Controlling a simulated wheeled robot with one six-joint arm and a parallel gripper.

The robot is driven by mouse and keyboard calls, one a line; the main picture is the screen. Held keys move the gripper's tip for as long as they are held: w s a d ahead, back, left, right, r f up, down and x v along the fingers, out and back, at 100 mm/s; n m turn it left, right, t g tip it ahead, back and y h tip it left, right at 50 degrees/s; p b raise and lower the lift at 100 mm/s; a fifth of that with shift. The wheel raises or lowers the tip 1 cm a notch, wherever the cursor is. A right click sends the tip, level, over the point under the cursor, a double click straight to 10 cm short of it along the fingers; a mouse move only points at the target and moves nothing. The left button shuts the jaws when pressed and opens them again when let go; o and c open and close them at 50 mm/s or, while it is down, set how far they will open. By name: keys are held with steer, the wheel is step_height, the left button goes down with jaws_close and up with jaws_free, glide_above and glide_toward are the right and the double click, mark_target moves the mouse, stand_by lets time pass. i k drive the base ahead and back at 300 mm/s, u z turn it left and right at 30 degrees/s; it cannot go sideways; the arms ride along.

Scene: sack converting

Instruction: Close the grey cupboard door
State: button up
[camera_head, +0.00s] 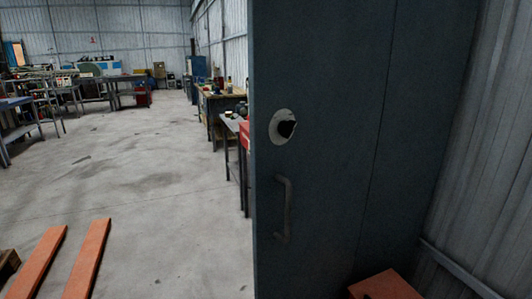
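The grey cupboard door (325,60) is a tall, dark blue-grey panel, close by and right of centre. Its upright left edge runs the full height of the view. A bar handle (284,207) stands upright near that edge. Above it is a pale oval plate (276,127) with a dark spot in it. Right of the door, past a thin upright line, a similar dark panel (425,110) reaches to the wall. I cannot tell how far open the door is. My gripper is not in view.
Two orange bars (85,262) lie low at the front left. An orange object (385,286) is at the bottom, by the dark panel. A corrugated wall (497,150) bounds the right. Workbenches (222,103) stand farther back. The concrete floor (150,200) left of the door is mostly clear.

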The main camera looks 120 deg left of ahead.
mark_target(321, 65)
steer(key=u, duration=3.15)
steer(key=i, duration=0.3)
steer(key=k, duration=0.45)
steer(key=u, duration=1.4)
steer(key=i, duration=0.65)
steer(key=z, duration=1.15)
